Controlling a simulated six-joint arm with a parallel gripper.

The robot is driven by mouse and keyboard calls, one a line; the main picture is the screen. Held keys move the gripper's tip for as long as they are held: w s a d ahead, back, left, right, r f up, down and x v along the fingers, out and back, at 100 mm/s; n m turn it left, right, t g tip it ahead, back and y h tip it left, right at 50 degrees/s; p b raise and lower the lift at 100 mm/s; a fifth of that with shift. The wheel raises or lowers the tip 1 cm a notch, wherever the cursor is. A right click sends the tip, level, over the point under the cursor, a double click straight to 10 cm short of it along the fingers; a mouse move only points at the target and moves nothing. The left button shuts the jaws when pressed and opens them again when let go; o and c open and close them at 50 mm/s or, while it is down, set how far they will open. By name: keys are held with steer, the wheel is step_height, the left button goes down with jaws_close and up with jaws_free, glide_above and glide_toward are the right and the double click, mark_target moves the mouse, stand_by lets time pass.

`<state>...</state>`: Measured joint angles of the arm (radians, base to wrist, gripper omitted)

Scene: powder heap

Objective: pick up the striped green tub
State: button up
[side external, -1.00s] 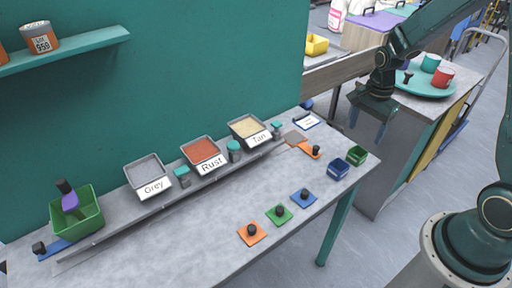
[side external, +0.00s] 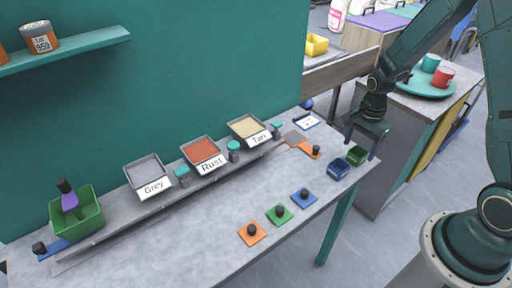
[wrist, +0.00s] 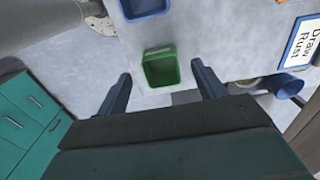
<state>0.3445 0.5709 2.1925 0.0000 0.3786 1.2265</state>
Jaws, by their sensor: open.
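The small green tub (side external: 357,155) stands at the right end of the bench, beside a blue tub (side external: 339,169). Stripes on it are too small to make out. In the wrist view the green tub (wrist: 161,68) is upright, with its open top facing the camera, between the lines of my two fingers. My gripper (side external: 361,147) is open and empty, pointing down above and close to the green tub. In the wrist view my gripper (wrist: 162,80) has its fingers spread to either side of the tub. I see no contact.
The blue tub (wrist: 144,8) is close by in the wrist view. Labelled powder trays (side external: 205,156) line the bench's back. Coloured knobbed pieces (side external: 279,213) lie along its front.

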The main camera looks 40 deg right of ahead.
mark_target(357, 154)
steer(key=shift+f, duration=1.9)
steer(key=shift+c, duration=0.4)
steer(key=c, duration=1)
